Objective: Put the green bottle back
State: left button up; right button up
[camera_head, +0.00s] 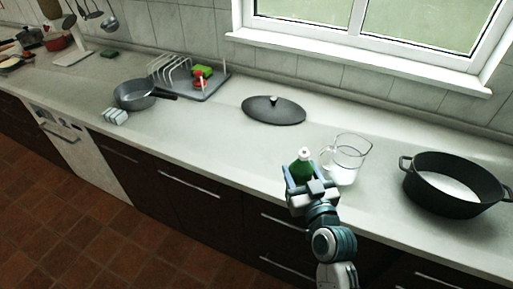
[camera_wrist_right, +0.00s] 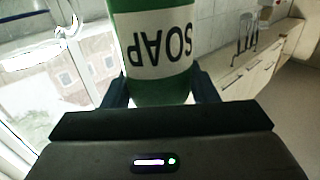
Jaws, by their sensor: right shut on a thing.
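The green bottle (camera_head: 301,167) has a white cap and stands out between the fingers of my right gripper (camera_head: 301,181) near the counter's front edge. In the right wrist view the bottle (camera_wrist_right: 160,50) shows a white label reading SOAP, upside down in the picture. My right gripper (camera_wrist_right: 163,92) is shut on its lower part, with one dark finger on each side. The bottle's base is hidden in the head view, so I cannot tell whether it touches the counter. My left gripper is not in view.
A glass jug (camera_head: 347,158) stands just right of the bottle, and a black pot (camera_head: 455,186) further right. A black lid (camera_head: 273,110) lies behind. A grey rack tray (camera_head: 208,90) with sponges and a pan (camera_head: 134,95) stand left. The counter (camera_head: 215,140) between is clear.

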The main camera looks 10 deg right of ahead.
jog(key=w+f+p, duration=0.4)
jog(key=w+p, duration=0.1)
jog(key=w, duration=1.1)
jog(key=shift+w+d+f, duration=0.2)
jog(key=shift+w+d, duration=0.05)
jog(key=shift+f, duration=0.15)
jog(key=o, duration=1.2)
jog(key=shift+c, duration=0.2)
